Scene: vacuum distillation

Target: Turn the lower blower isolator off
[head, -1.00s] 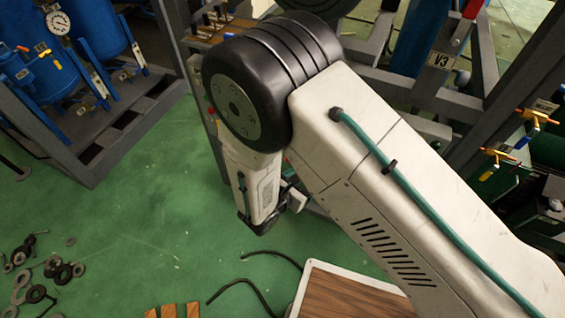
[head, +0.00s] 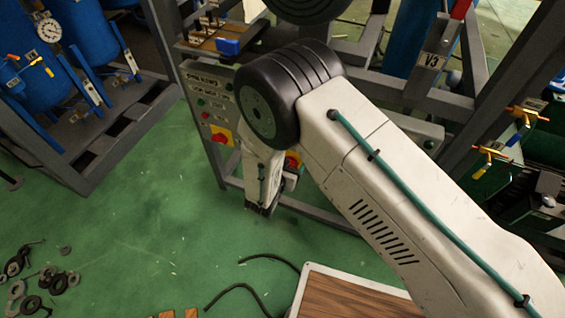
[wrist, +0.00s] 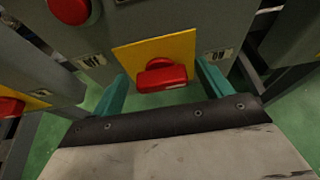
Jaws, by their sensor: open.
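In the wrist view a red rotary knob (wrist: 161,76) sits on a yellow plate (wrist: 186,47) at the lower edge of a grey panel (wrist: 190,14). My gripper (wrist: 161,70) is open, its teal fingers on either side of the knob; I cannot tell if they touch it. In the head view a blower panel (head: 196,98) carries a red-and-yellow isolator (head: 220,135). A second isolator (head: 293,160) shows partly behind my wrist link.
A red button (wrist: 70,10) sits above the knob, and another red knob (wrist: 10,106) is at the left. The grey frame (head: 310,212) stands around the panel.

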